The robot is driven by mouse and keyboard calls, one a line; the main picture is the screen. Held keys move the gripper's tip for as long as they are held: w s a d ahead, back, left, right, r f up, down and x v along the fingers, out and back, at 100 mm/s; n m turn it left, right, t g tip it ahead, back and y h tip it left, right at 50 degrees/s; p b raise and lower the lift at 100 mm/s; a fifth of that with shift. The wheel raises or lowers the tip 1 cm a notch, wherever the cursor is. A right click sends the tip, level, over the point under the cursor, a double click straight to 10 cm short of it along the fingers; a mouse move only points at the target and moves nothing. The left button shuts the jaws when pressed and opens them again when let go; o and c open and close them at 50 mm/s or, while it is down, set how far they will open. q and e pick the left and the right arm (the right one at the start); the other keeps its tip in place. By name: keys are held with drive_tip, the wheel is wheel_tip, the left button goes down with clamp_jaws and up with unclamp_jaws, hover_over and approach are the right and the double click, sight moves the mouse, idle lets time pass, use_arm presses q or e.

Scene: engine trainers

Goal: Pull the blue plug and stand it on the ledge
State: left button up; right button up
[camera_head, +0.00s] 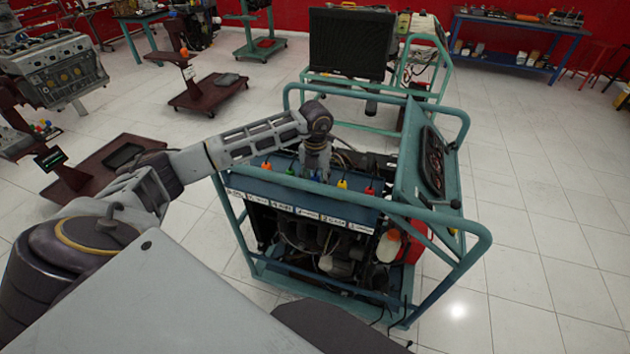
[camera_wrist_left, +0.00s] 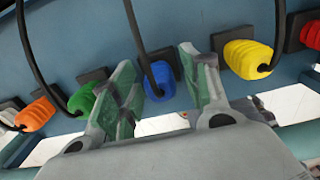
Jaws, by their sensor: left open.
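The blue plug (camera_wrist_left: 160,82) sits on the blue-grey ledge (camera_wrist_left: 200,22) between my left gripper's two fingers in the left wrist view, with a black cable at its top. My left gripper (camera_wrist_left: 160,92) is open, its green-padded fingers on either side of the plug with gaps visible. In the head view my left gripper (camera_head: 316,172) is over the ledge (camera_head: 290,190) of the teal engine trainer, and the blue plug is mostly hidden there. My right gripper does not show.
Close beside the fingers are a green plug (camera_wrist_left: 82,100) on the left and a yellow plug (camera_wrist_left: 246,58) on the right. Orange (camera_wrist_left: 36,114) and red (camera_wrist_left: 311,36) plugs are farther out. Teal frame tubes (camera_head: 340,192) cross in front of the ledge.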

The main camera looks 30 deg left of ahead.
sight(316, 176)
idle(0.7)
use_arm(q)
clamp_jaws()
drive_tip(key=shift+r, duration=0.25)
idle(0.3)
drive_tip(key=shift+r+p, duration=0.85)
drive_tip(key=shift+r, duration=0.45)
drive_tip(key=shift+r+p, duration=0.75)
drive_tip(key=shift+r, duration=0.7)
